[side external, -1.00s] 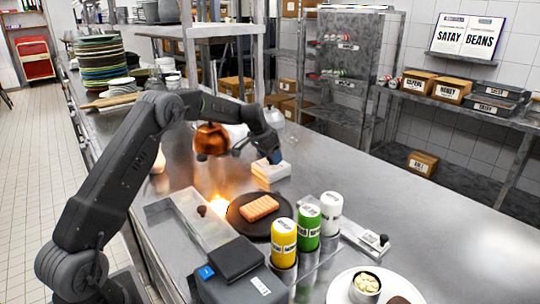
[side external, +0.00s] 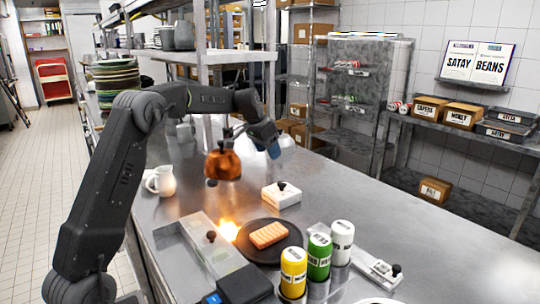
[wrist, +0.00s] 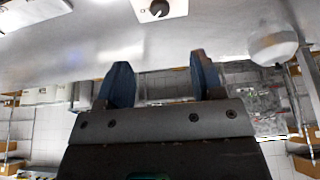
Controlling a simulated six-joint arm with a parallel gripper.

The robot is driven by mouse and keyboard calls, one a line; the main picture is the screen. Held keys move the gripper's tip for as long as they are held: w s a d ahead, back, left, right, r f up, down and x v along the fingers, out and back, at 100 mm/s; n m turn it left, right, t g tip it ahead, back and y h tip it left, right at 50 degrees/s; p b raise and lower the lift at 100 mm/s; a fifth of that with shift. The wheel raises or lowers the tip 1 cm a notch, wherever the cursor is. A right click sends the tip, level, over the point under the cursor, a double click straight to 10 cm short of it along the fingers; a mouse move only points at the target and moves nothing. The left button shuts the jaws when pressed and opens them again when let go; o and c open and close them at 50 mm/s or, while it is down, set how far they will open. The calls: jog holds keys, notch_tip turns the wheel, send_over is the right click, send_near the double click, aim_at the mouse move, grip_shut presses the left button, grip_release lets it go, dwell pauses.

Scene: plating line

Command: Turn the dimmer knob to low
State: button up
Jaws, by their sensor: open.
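The dimmer is a white box with a small black knob (side external: 282,186) on top, standing on the steel counter behind the dark plate. In the wrist view the black knob (wrist: 159,8) shows on its white box at the top edge, beyond the fingertips. The knob's setting is too small to read. My gripper (side external: 271,150) is open above and behind the box, apart from the knob. Its two blue fingers (wrist: 162,78) are spread in the wrist view with nothing between them. The copper heat lamp (side external: 222,165) hangs left of the box.
A dark plate (side external: 285,229) holds a salmon-coloured fillet near a bright glow. Two slider-like panels with dark knobs flank the plate, at left (side external: 211,238) and right (side external: 396,270). Yellow, green and white bottles stand in front. A white pitcher (side external: 162,181) stands left. Counter right of the dimmer is clear.

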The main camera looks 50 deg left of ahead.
aim_at(281, 183)
jog(key=w+f+n, duration=0.1)
jog(key=f+n, duration=0.3)
jog(key=n, duration=0.6)
jog(key=w+f+n+h, duration=0.1)
jog(key=f+n, duration=0.3)
jog(key=n, duration=0.7)
jog(key=w+f+n, duration=0.3)
jog(key=f+n, duration=0.1)
jog(key=n, duration=0.6)
jog(key=shift+w+a+f+h, duration=0.1)
jog(key=shift+w+f+h, duration=0.1)
jog(key=shift+f+h, duration=0.2)
